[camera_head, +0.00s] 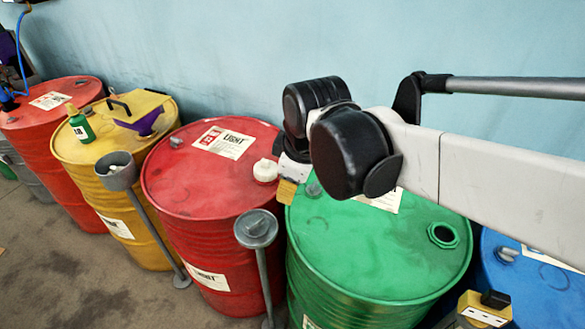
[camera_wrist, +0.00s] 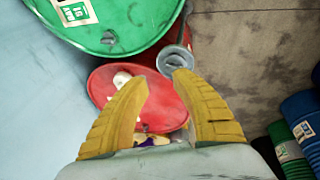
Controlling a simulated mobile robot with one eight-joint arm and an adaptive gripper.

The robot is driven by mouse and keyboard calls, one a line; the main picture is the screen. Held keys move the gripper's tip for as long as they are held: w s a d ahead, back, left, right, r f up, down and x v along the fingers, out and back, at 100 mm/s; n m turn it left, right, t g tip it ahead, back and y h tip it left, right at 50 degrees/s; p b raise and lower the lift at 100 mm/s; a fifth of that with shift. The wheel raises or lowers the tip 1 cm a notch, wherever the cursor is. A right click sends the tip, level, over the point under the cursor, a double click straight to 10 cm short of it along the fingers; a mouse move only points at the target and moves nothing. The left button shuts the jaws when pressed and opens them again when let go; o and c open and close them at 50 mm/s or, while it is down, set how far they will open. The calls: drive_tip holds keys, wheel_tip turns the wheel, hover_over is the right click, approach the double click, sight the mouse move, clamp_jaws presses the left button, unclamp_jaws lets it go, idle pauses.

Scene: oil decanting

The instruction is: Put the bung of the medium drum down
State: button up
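A grey bung (camera_head: 257,226) rests in the dish of a grey stand (camera_head: 267,290), in front of the gap between the red LIGHT drum and the green drum (camera_head: 380,258). The bung also shows in the wrist view (camera_wrist: 175,60), apart from my fingers. The green drum has an open hole (camera_head: 443,235) in its lid; its label is partly hidden by my arm. My gripper (camera_head: 288,188) is raised near the green drum's left rim. In the wrist view its yellow fingers (camera_wrist: 162,74) are apart, with nothing held between them.
The red LIGHT drum (camera_head: 205,182) carries a white bottle (camera_head: 265,171) near my gripper. Another stand (camera_head: 117,172) has a cup. A blue drum (camera_head: 535,290) stands right.

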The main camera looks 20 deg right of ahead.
drive_tip(key=s+d+m+t, duration=0.3)
drive_tip(key=s+m, duration=0.4)
drive_tip(key=m, duration=0.3)
drive_tip(key=shift+d, duration=0.15)
drive_tip(key=shift+f, duration=0.1)
wheel_tip(320, 180, down, 4)
drive_tip(key=b, duration=0.4)
